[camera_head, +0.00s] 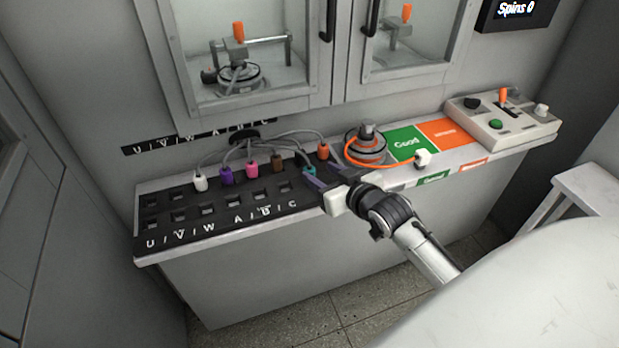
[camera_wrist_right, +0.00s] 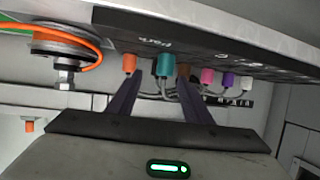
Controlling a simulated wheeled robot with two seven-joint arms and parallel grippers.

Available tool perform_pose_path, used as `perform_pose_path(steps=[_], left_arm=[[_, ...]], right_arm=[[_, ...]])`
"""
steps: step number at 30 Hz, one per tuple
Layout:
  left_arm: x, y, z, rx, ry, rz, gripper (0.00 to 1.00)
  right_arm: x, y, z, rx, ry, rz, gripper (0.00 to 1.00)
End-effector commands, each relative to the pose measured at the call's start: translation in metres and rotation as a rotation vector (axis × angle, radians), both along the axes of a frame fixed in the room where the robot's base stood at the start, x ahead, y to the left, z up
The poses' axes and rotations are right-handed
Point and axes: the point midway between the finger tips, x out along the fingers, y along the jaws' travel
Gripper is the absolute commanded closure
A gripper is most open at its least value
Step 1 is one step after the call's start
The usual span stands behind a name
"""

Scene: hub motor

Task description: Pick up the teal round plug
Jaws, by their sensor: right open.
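The teal round plug (camera_head: 309,170) stands on the dark panel (camera_head: 222,226), near the right end of a row of coloured plugs. In the right wrist view the teal plug (camera_wrist_right: 163,65) shows between and just beyond my two fingertips. My right gripper (camera_head: 316,174) reaches in from the right, its fingers open on either side of the plug. In the right wrist view the gripper (camera_wrist_right: 160,76) is empty, with a clear gap between its fingers. I cannot tell whether a finger touches the plug. My left gripper is not in view.
Close by are an orange plug (camera_head: 323,151) and a brown plug (camera_head: 277,163), then pink, purple and white ones, with grey cables behind. A hub motor (camera_head: 367,145) with an orange cable, a green pad (camera_head: 407,141) and a control box (camera_head: 500,122) lie to the right.

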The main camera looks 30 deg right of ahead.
Motion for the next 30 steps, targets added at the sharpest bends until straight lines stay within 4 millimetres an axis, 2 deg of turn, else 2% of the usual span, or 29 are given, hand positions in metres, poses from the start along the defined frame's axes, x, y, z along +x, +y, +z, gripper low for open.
perform_pose_path(steps=[5, 12, 21, 23, 30], left_arm=[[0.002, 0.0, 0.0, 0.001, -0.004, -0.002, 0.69], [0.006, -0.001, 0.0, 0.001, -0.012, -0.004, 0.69], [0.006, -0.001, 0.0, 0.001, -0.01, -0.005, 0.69], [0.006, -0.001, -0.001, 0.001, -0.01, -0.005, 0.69], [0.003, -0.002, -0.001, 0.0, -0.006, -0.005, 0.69]], right_arm=[[0.014, 0.002, -0.006, 0.001, 0.0, 0.001, 0.54], [0.046, 0.004, -0.02, -0.001, 0.001, 0.0, 0.54], [0.051, 0.004, -0.022, -0.001, 0.001, 0.002, 0.54], [0.051, 0.004, -0.023, -0.001, 0.001, 0.002, 0.61], [0.051, 0.004, -0.023, -0.001, 0.001, 0.002, 1.0]])
